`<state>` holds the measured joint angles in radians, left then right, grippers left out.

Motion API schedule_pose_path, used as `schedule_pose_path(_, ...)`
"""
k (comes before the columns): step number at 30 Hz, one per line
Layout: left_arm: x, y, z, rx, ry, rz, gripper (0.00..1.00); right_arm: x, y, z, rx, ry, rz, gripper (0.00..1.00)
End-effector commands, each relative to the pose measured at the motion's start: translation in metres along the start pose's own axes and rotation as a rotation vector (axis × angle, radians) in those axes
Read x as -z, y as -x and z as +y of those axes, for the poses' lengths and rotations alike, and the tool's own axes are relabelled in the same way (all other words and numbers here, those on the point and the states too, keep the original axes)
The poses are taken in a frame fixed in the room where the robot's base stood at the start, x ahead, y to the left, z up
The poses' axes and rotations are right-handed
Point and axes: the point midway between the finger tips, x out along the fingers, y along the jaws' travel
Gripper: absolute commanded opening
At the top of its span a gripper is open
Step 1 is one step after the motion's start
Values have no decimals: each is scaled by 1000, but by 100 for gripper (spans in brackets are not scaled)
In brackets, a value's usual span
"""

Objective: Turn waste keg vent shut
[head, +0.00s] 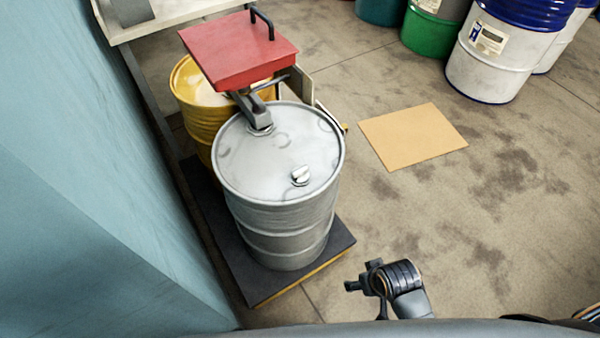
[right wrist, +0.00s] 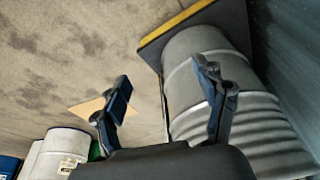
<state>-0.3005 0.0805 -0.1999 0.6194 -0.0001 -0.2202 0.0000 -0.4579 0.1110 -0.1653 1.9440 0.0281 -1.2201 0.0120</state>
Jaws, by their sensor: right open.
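A grey steel drum (head: 285,215) stands upright on a dark pallet. Its lid carries a small silver fitting (head: 300,176), possibly a vent, near the front right rim, and a grey tap-like fitting (head: 260,118) at the back rim. A yellow drum (head: 195,120) stands behind it, partly hidden under a red box-like cover (head: 238,50) with a black handle. The frames do not label which is the waste keg. My right gripper (head: 362,280) is in front of the grey drum, apart from it; its fingers (right wrist: 168,90) are open and empty in the right wrist view, with the grey drum's side beyond.
The dark pallet (head: 333,247) has a yellow edge. A blue-green wall (head: 80,170) closes in on the left. A tan sheet (head: 413,136) lies on the floor to the right. Green (head: 428,35) and white-blue drums (head: 485,70) stand at the back right. The right floor is mostly clear.

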Motion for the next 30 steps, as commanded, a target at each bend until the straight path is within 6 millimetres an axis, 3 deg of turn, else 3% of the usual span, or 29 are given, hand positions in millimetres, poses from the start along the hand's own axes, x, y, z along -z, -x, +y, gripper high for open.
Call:
schedule_pose_path(4, -2, -21, 0, 0, 0, 0, 71, 34, 30, -16, 46, 9, 42, 72)
schedule_pose_path(9, -3, -32, 1, 0, 0, 1, 71, 80, 60, -53, 150, 54, 66, 72)
schedule_pose_path(21, -3, -38, 1, 0, 0, 1, 71, 176, 87, -129, 307, 245, 12, 72)
schedule_pose_path(26, -3, -38, 1, 0, 0, 1, 71, 224, 101, -145, 295, 331, -61, 72)
schedule_pose_path(30, -2, -38, 1, 0, 0, 2, 71, 265, 120, -142, 234, 369, -132, 72)
